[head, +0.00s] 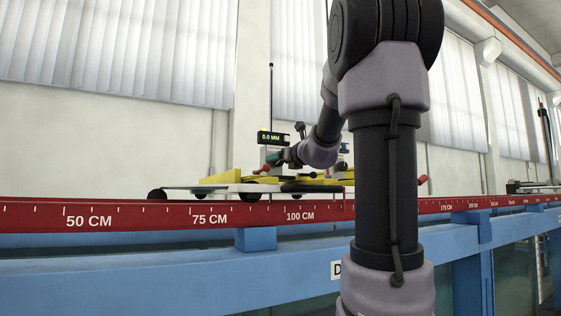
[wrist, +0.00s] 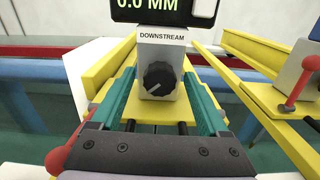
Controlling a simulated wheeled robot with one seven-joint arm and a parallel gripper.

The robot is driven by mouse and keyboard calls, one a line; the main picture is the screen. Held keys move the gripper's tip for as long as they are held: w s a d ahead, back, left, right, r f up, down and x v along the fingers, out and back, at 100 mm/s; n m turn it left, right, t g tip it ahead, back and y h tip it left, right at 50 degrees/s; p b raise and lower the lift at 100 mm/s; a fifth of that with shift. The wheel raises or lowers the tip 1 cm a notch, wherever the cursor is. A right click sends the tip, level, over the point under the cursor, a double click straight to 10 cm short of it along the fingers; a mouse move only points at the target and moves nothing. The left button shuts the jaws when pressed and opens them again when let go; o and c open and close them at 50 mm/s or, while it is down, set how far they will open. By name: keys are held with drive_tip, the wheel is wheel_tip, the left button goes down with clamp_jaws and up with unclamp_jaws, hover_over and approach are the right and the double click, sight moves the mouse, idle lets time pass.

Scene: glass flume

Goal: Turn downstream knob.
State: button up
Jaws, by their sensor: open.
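The downstream knob (wrist: 158,78) is a round black dial with a white pointer line, on the front of a light grey block labelled DOWNSTREAM (wrist: 163,40). My gripper (wrist: 168,95) shows in the wrist view with its two teal fingers apart, one to each side of the knob and nearer the camera. No contact with the knob shows. In the head view my gripper (head: 274,158) is small, beside the carriage (head: 228,188); the knob cannot be made out there.
A display (wrist: 150,6) reading 0.0 MM sits above the block, also in the head view (head: 272,137). Yellow rails (wrist: 110,70) flank the block. A red-handled lever (wrist: 300,85) stands at the right. A red ruler rail (head: 140,214) runs along the blue flume beam (head: 140,262).

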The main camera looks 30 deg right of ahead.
clamp_jaws()
drive_tip(key=shift+n, duration=0.3)
drive_tip(key=n, duration=1.7)
drive_tip(key=shift+a+f, duration=0.1)
drive_tip(key=shift+f, duration=0.15)
drive_tip(key=n, duration=0.5)
drive_tip(key=shift+n, duration=0.3)
